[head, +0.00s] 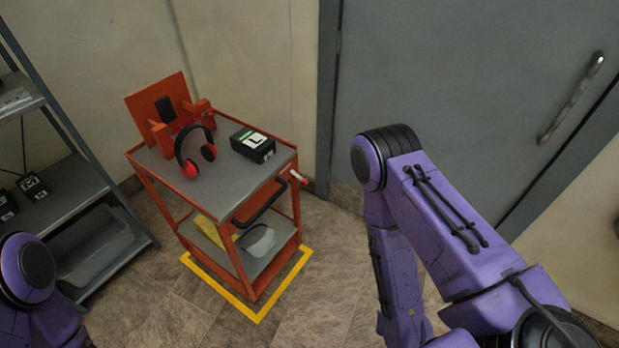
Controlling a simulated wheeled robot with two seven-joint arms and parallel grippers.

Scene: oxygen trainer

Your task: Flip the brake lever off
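An orange cart (232,178) with grey shelves stands left of centre inside a yellow floor outline. A small lever (299,177) with a red tip and a pale base sticks out from the cart's right corner, near the top shelf, and looks like the brake lever. It points outward and slightly down; I cannot tell which setting this is. A black push handle (264,204) is beside it on the cart's front side. Parts of my purple arms show at the lower left and on the right, both apart from the cart. Neither gripper is in view.
A grey rack (68,186) stands left. A grey door (450,75) is behind my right arm. Floor in front of the cart is clear.

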